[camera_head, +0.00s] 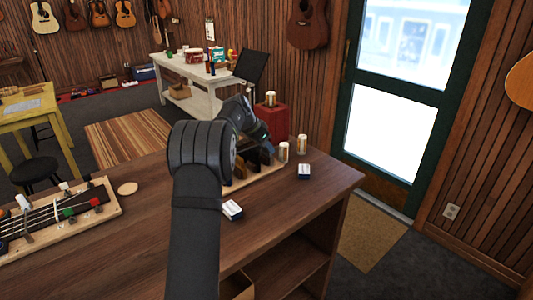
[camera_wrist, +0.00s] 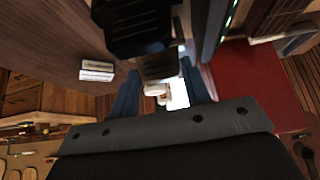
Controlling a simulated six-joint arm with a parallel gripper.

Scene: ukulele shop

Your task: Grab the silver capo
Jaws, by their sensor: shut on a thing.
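My gripper (camera_wrist: 160,66) points away from the wrist camera, with its two blue fingers on either side of a small pale silver piece, the silver capo (camera_wrist: 154,89). The capo is partly hidden, and its outline is hard to make out. Dark blocks show at and beyond the fingertips. In the head view my gripper (camera_head: 257,132) is over the far side of the counter, above a wooden stand (camera_head: 262,172) with dark upright pieces. My wrist hides the fingertips and the capo there.
Another white box (camera_head: 232,210) lies in front. A red case (camera_head: 271,120) is behind. A board with strings and clamps (camera_head: 60,222) lies left. The counter (camera_head: 130,235) is clear between.

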